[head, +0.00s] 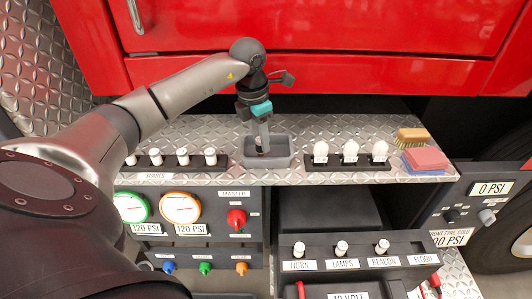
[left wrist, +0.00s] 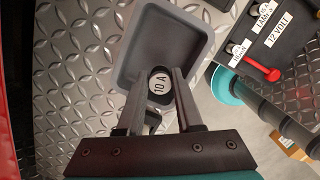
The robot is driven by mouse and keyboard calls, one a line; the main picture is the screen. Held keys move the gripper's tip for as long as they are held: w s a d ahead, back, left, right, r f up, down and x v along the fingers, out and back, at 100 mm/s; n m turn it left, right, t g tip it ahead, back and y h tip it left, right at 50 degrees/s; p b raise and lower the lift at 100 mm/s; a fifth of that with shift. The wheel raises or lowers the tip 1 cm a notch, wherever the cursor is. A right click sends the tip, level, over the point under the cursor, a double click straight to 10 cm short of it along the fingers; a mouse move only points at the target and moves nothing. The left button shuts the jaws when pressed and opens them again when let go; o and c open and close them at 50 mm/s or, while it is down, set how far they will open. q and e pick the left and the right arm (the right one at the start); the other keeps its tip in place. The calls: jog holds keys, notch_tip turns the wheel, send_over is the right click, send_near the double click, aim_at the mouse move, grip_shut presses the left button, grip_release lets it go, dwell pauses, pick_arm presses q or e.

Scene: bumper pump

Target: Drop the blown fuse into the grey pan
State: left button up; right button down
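The grey pan (head: 282,163) is a shallow tray on the diamond-plate shelf. My left gripper (head: 262,149) points down over it, its fingertips within the pan's outline. The fuse, a small pale cylinder marked 10 A, sits between the fingertips; in the left wrist view the fuse (left wrist: 159,83) appears gripped by both fingers, near the pan's near end. The pan (left wrist: 190,38) extends beyond it, its visible floor empty. How far the fuse is above the floor is hard to tell. My right gripper is not in view.
A spares rack (head: 221,161) with several white fuses stands left of the pan. A lower fuse box (head: 350,249) holds three fuses. Red bodywork rises behind.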

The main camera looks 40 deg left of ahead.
pick_arm(q)
jog(key=o, duration=0.5)
jog(key=shift+c, duration=0.2)
notch_tip(320, 180, up, 15)
jog(key=s+p, duration=0.1)
jog(key=p, duration=0.1)
jog(key=shift+s+a+p, duration=0.3)
jog(key=shift+s, duration=0.05)
